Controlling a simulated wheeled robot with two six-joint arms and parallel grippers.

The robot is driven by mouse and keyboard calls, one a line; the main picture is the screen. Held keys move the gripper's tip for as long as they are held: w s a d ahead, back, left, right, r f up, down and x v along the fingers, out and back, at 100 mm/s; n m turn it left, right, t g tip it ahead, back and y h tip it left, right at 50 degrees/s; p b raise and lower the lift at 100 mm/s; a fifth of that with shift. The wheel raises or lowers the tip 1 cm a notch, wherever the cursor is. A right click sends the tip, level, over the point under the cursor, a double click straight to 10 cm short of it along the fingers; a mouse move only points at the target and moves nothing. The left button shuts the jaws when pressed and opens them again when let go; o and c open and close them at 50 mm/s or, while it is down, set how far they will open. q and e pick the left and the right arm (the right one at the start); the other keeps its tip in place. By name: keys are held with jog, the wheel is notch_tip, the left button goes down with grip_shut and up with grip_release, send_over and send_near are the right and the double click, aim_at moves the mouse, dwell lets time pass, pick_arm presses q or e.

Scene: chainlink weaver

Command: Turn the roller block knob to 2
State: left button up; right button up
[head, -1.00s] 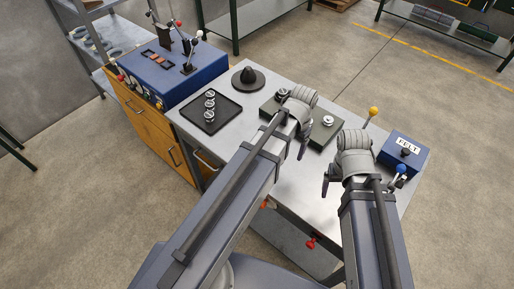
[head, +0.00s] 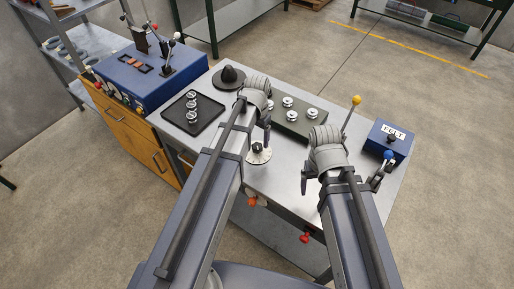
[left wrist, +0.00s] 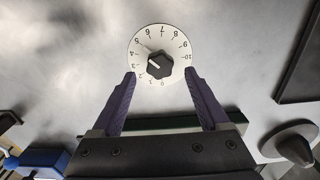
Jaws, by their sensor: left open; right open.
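A white numbered dial (head: 261,157) with a black knob (head: 258,146) sits on the steel table, in front of a green block (head: 310,129) with several silver rollers. In the head view my left gripper (head: 266,130) is just above the dial. My right gripper (head: 306,180) is open, right of the dial.
A black tray (head: 172,117) with silver rollers and a dark cone (head: 230,77) lie left and behind. A yellow-ball lever (head: 355,101) and a blue FELT box (head: 375,136) stand at right. A blue control console (head: 130,79) adjoins the table.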

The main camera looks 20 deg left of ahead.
aim_at(257, 146)
pick_arm(q)
notch_tip(257, 146, down, 4)
jog(key=b, duration=0.2)
jog(key=shift+r+b, duration=0.2)
jog(key=shift+b, duration=0.1)
pick_arm(e)
notch_tip(257, 146, down, 4)
jog(key=shift+r, duration=0.25)
pick_arm(q)
grip_shut()
